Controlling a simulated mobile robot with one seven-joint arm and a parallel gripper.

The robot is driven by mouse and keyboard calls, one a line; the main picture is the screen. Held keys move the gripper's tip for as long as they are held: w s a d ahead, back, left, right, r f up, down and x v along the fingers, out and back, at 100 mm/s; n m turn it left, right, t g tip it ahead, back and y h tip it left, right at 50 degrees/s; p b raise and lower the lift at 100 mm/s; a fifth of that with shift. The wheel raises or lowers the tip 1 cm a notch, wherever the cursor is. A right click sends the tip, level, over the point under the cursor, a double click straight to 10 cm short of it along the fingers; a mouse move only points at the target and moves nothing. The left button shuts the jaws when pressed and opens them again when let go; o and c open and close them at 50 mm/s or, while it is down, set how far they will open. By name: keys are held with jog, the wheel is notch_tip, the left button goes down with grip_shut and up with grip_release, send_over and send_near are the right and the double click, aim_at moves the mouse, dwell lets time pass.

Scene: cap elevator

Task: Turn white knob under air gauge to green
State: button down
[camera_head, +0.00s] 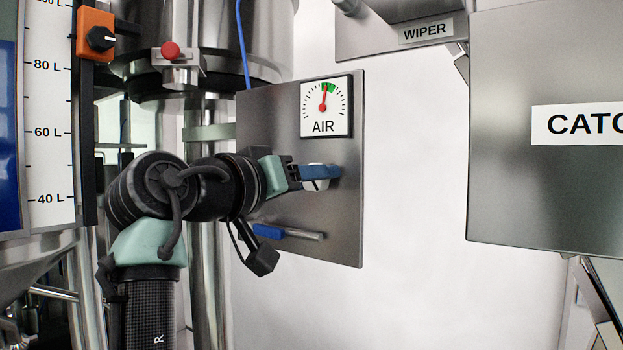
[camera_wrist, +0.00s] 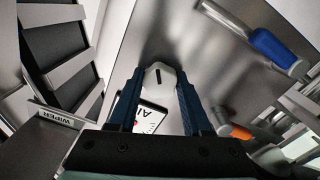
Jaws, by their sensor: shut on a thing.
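The air gauge (camera_head: 341,112) is on the steel panel (camera_head: 290,125), with a small green sector at its top. Its red needle points almost straight up, at the left part of the green. The white knob (camera_head: 317,185) is below the gauge, partly hidden by my gripper (camera_head: 322,173). In the wrist view my blue fingers (camera_wrist: 160,80) stand on either side of the white knob (camera_wrist: 158,68) and are shut on it. A dark line marks the knob's face. The gauge shows partly between my fingers in that view.
A blue-handled lever (camera_head: 270,232) is on the panel below the knob. An orange switch box (camera_head: 96,36) and a red button (camera_head: 170,50) are at the upper left. A steel box (camera_head: 535,200) stands at the right, with bare wall between it and the panel.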

jog(key=shift+c, duration=1.7)
grip_release()
jog(key=b+v, duration=0.5)
jog(key=v, duration=0.8)
